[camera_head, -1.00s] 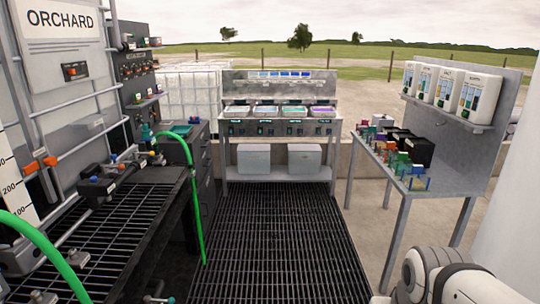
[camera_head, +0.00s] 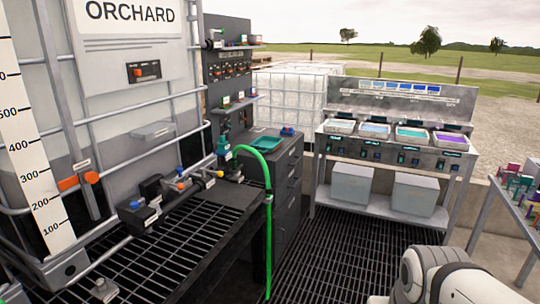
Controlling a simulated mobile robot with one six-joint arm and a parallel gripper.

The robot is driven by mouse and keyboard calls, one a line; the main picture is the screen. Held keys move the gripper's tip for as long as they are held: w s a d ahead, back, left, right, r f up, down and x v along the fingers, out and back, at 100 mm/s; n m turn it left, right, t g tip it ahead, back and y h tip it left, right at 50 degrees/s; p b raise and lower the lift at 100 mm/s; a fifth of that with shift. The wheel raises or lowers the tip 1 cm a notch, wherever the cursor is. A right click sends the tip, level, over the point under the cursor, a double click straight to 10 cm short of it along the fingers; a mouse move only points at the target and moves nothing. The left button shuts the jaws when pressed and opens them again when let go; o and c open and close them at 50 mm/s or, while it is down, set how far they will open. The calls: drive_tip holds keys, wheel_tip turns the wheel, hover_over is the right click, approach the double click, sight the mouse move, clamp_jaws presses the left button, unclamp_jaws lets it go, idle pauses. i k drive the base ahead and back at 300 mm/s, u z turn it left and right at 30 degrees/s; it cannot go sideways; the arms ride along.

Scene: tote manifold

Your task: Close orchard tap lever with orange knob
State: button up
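The white tote with the ORCHARD sign (camera_head: 129,12) fills the left of the view. A grey pipe manifold with dark valve bodies (camera_head: 150,190) runs over the black grate in front of it. Small coloured knobs sit along it: an orange one (camera_head: 181,186) and a blue one (camera_head: 135,205). They are too small to tell which way any lever points. Larger orange pieces (camera_head: 68,183) sit on a grey upright beside the level scale. A green hose (camera_head: 268,215) leaves the manifold's far end. My gripper is out of view; only a white part of my arm shows at lower right.
A dark cabinet with a teal tray (camera_head: 266,143) stands beyond the manifold. A grey bench (camera_head: 335,130) with several coloured trays and two bins stands at the back. A table edge (camera_head: 482,215) shows at the right. Dark grating floor (camera_head: 360,260) between them is clear.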

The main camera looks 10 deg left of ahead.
sight(164, 181)
drive_tip(key=u, duration=0.8)
drive_tip(key=i, duration=1.1)
drive_tip(key=u, duration=0.95)
drive_tip(key=i, duration=0.5)
drive_tip(key=u, duration=0.25)
drive_tip(key=k, duration=0.5)
drive_tip(key=z, duration=0.4)
drive_tip(key=i, duration=0.6)
drive_tip(key=z, duration=0.1)
